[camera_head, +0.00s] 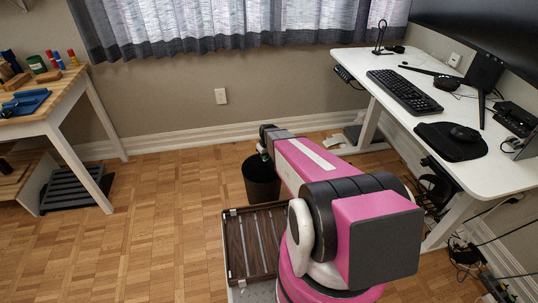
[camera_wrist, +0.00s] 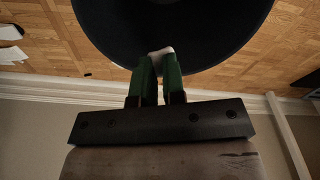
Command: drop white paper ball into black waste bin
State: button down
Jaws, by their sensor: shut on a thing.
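The black waste bin (camera_head: 261,184) stands on the wooden floor near the wall, partly hidden by my pink arm in the head view. In the wrist view the bin (camera_wrist: 205,35) fills the top middle, its round dark opening facing the camera. My gripper (camera_wrist: 160,62) has green fingers, shut on the white paper ball (camera_wrist: 161,51), of which a small pale part shows between the fingertips. In that view the ball and fingertips overlap the bin's dark round shape near its lower edge. I cannot tell their exact height above it. In the head view the ball is not discernible.
A brown slatted tray (camera_head: 236,247) lies in front of the bin. The white standing desk (camera_head: 470,175) is on the right, with cables on the floor below it. A wooden workbench (camera_head: 70,90) is at left. White papers (camera_wrist: 12,45) lie on the floor. Open floor spreads at left centre.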

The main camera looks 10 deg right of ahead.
notch_tip(320, 180, down, 6)
jog(key=shift+r, duration=0.1)
dwell(0.4)
jog(key=c, duration=1.4)
grip_release()
jog(key=shift+r, duration=0.15)
jog(key=r, duration=0.7)
jog(key=s+r, duration=0.1)
jog(key=r, duration=0.2)
jog(key=shift+s+d+r, duration=0.1)
jog(key=shift+d+r, duration=0.15)
